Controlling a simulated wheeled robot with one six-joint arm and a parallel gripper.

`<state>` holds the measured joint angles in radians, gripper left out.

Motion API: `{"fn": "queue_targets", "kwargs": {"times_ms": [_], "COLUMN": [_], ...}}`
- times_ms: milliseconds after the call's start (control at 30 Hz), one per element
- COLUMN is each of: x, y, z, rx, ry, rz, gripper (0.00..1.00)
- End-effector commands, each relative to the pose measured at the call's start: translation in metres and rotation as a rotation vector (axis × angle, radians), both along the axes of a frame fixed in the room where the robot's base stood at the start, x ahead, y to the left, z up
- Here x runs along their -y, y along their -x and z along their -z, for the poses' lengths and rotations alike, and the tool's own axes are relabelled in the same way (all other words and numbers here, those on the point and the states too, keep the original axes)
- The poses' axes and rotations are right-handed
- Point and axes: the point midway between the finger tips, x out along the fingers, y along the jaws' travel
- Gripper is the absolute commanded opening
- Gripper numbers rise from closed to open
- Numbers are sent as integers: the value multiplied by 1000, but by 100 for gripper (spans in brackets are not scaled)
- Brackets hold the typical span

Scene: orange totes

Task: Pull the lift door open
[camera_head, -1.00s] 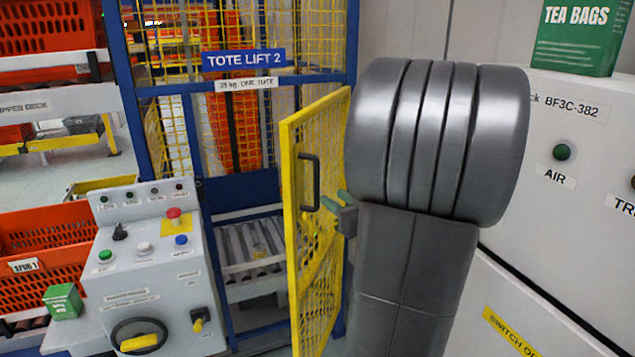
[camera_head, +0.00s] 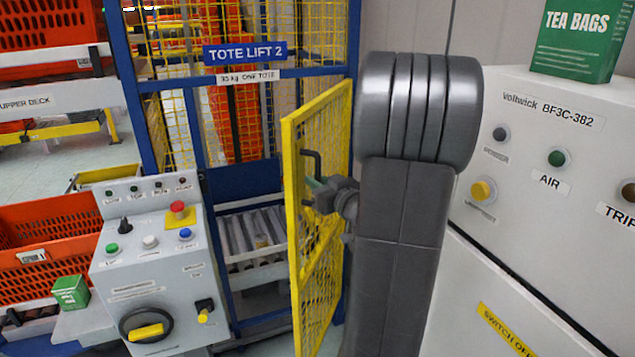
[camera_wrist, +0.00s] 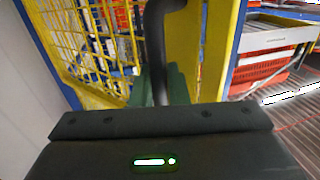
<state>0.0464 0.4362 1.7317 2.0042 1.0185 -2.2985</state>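The yellow mesh lift door (camera_head: 293,235) stands ajar, swung out from the blue frame of Tote Lift 2. Its dark bar handle (camera_head: 306,153) is near the free edge. My gripper (camera_head: 314,186) is at the handle, with green fingertips at its lower part. In the wrist view the handle (camera_wrist: 155,45) runs down between the two green fingers (camera_wrist: 158,84), which sit close against it on both sides. The gripper body hides the handle's lower end there. The lift opening (camera_head: 245,225) with rollers shows left of the door.
A grey control box (camera_head: 155,265) with buttons and a yellow-handled switch stands left of the lift. A white cabinet (camera_head: 540,170), with a green tea bags box (camera_head: 578,40) on top, is close on the right. Orange totes (camera_head: 45,245) are at far left.

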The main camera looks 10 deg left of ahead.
Motion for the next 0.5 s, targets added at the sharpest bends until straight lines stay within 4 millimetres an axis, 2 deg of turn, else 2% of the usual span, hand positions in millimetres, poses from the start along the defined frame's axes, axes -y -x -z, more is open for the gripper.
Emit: {"fn": "queue_targets", "kwargs": {"times_ms": [333, 500], "x": [2, 10], "y": [0, -3], "z": [2, 6], "rx": [1, 7], "ry": [-1, -6], "rz": [0, -4], "gripper": [0, 0]}}
